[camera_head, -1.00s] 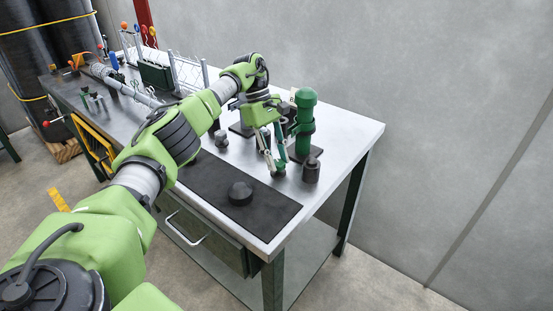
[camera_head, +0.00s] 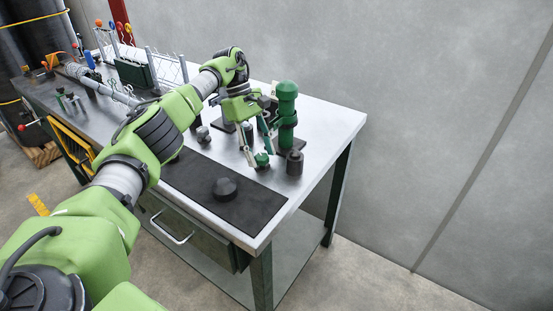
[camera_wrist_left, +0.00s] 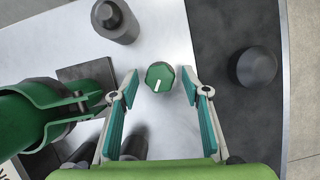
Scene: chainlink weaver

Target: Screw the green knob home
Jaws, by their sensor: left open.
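The green knob (camera_head: 262,160) stands on the bench top near the dark mat. In the left wrist view the knob (camera_wrist_left: 160,77) shows from above, round and ridged, with a white bar mark on top. My left gripper (camera_head: 261,156) points down over it and is open. In the left wrist view the fingertips of the left gripper (camera_wrist_left: 158,86) are spread on both sides of the knob, with a gap on each side. What lies under the knob is hidden. My right gripper is not in view.
A green cylinder in a stand (camera_head: 286,115) is close behind the left gripper. A dark grey capped cylinder (camera_head: 294,163) stands right of the knob. A black mat (camera_head: 255,206) carries a black round piece (camera_head: 224,188). The bench's right end is clear.

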